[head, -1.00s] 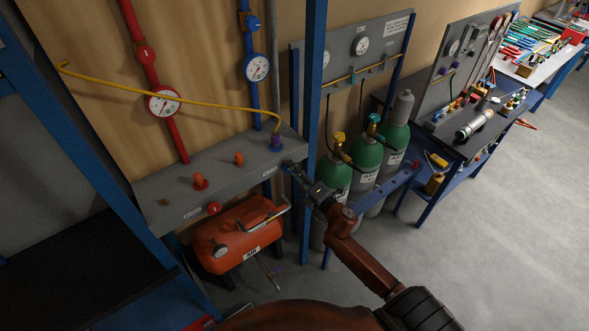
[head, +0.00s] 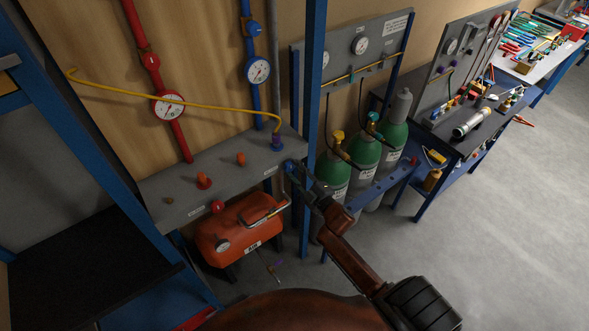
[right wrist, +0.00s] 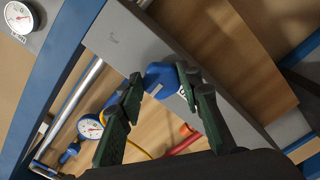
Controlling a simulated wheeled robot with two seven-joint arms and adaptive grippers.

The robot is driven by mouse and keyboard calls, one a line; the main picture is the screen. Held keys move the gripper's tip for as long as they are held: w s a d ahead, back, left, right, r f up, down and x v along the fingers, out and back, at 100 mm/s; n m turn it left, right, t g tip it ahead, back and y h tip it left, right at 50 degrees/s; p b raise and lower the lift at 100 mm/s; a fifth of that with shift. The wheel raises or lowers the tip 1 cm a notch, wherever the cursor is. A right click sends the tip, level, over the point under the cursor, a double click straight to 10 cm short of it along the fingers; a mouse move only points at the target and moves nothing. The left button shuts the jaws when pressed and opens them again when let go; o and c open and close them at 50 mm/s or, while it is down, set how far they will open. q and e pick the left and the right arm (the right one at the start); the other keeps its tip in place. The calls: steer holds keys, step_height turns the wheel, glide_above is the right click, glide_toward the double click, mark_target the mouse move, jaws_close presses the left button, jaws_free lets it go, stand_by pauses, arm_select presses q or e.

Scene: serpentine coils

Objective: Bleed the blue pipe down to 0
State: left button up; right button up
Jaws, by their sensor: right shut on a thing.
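The blue pipe (head: 250,35) runs down the wooden wall to the grey bench. Its round white gauge (head: 257,70) is too small to read surely; a gauge on blue fittings also shows in the right wrist view (right wrist: 90,127). A blue knob (head: 288,165) sits on the bench's front face. My right gripper (head: 293,171) is at this knob. In the right wrist view the knob (right wrist: 160,76) lies between the fingers of my right gripper (right wrist: 166,88), which is shut on it. My left gripper is not in view.
A yellow hose (head: 180,100) arches from a fitting on the bench. The red pipe (head: 140,40) stands to the left, with a red knob (head: 217,206) below. An orange tank (head: 230,235) is under the bench. Green cylinders (head: 365,150) and a blue post (head: 313,80) are close by.

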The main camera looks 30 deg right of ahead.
steer(key=shift+m, duration=0.4)
steer(key=o, duration=1.1)
steer(key=shift+d, duration=0.1)
steer(key=shift+o, duration=0.2)
steer(key=shift+s, duration=0.1)
steer(key=s, duration=1.1)
steer(key=shift+s+d, duration=0.4)
